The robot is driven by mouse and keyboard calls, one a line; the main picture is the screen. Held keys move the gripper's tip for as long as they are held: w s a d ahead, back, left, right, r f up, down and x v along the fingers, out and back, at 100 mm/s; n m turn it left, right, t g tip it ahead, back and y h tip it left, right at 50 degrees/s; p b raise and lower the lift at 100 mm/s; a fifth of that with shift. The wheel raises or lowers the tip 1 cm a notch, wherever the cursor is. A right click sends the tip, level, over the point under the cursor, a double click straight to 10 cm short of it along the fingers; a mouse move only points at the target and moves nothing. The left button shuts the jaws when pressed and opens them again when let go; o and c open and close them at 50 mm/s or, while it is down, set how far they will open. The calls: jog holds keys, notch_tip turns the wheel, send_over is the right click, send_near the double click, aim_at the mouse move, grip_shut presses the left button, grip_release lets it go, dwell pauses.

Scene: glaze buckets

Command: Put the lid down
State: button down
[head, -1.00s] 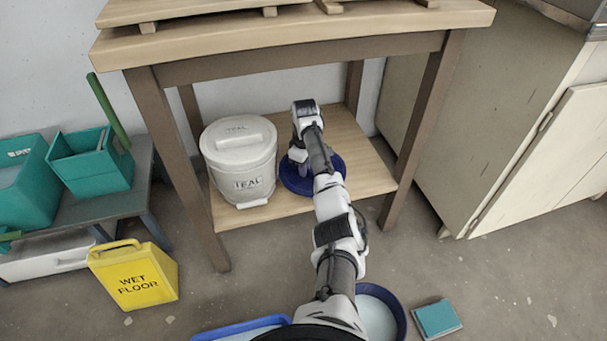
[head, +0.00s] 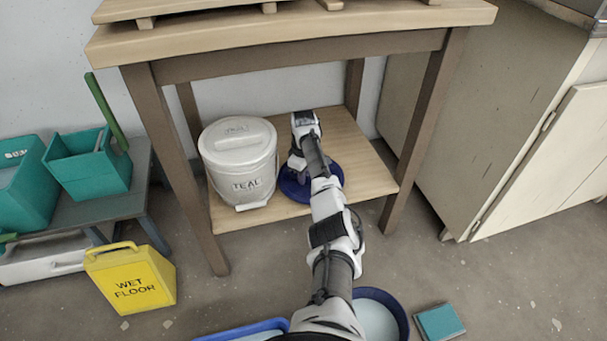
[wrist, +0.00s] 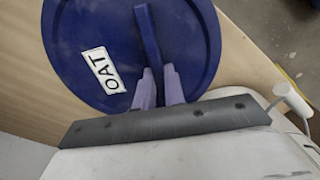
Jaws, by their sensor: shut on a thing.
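The lid is a round dark blue disc with a bar handle and a white label reading "OAT"; it shows in the wrist view (wrist: 190,65) and in the head view (head: 292,188). My gripper (wrist: 160,85) is shut on the lid's bar handle; it also shows in the head view (head: 300,170), partly hidden by my arm. The lid lies flat at or just above the wooden lower shelf (head: 365,180), right of the white bucket. I cannot tell whether it touches the shelf.
A white bucket labelled "TEAL" (head: 240,165), with its own lid on, stands left of the blue lid. The table top (head: 290,35) is overhead, with legs at the corners. A yellow wet-floor sign (head: 130,278), a blue open bucket (head: 400,310) and a teal block (head: 438,321) are on the floor.

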jog(key=c, duration=1.5)
grip_release()
notch_tip(320, 180, up, 13)
jog(key=p, duration=0.3)
jog(key=shift+f, duration=0.1)
jog(key=shift+s+f, duration=0.1)
